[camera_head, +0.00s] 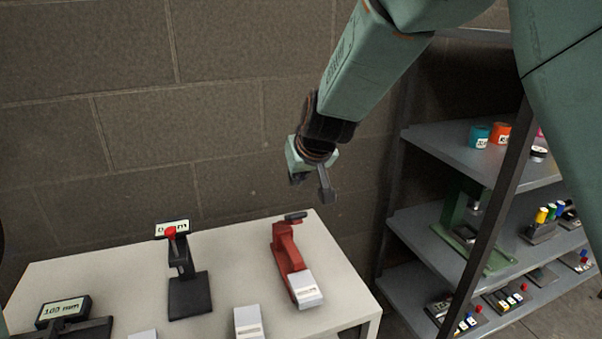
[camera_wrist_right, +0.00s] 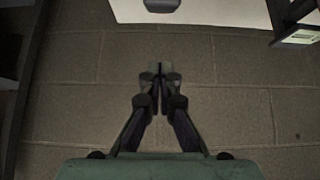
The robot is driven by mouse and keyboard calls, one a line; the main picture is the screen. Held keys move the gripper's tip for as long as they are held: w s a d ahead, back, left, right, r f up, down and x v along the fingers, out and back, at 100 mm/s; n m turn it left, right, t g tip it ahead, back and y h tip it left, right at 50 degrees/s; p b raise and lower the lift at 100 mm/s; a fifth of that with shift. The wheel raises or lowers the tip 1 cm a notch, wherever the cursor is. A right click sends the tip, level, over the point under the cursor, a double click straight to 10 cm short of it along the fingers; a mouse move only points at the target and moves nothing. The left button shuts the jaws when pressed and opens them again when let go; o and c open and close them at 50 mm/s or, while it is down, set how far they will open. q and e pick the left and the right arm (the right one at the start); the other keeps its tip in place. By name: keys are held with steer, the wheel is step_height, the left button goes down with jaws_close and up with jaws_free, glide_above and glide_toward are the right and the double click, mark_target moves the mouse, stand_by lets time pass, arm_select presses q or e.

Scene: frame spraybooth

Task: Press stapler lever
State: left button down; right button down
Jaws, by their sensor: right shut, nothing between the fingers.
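The red stapler (camera_head: 287,250) stands on the white table near its right end. Its dark lever end (camera_head: 295,217) is at the back, and a white block (camera_head: 305,289) is at its front. My right gripper (camera_head: 312,188) is shut and empty, above and slightly behind the lever, apart from it. In the right wrist view the fingers (camera_wrist_right: 160,80) are together, with the wall behind them. A dark piece (camera_wrist_right: 160,5) at the top edge may be the lever end. My left gripper is not in view.
The white table (camera_head: 235,240) also holds a dark stand with a red top and a display (camera_head: 187,275), and another display device (camera_head: 65,312). A brick wall (camera_head: 200,110) is close behind. Metal shelves (camera_head: 425,240) with jars and small tools stand at the right.

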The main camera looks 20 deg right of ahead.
mark_target(289, 219)
steer(key=p+x, duration=0.1)
steer(key=x, duration=0.2)
steer(key=shift+w+a+f, duration=0.2)
steer(key=shift+w+f, duration=0.2)
steer(key=shift+f, duration=0.15)
steer(key=shift+w+d+f+p, duration=0.15)
steer(key=shift+w+f+p, duration=0.05)
steer(key=shift+f+p, duration=0.2)
steer(key=f+b, duration=0.1)
steer(key=b, duration=0.1)
steer(key=f+b, duration=0.1)
steer(key=b, duration=0.1)
steer(key=shift+s+f, duration=0.25)
steer(key=shift+f, duration=0.1)
steer(key=shift+s+f+b, duration=0.15)
steer(key=shift+s+b, duration=0.3)
steer(key=shift+b, duration=0.05)
steer(key=shift+s+b, duration=0.35)
steer(key=shift+f, duration=0.15)
steer(key=shift+w+f, duration=0.1)
steer(key=shift+w, duration=0.15)
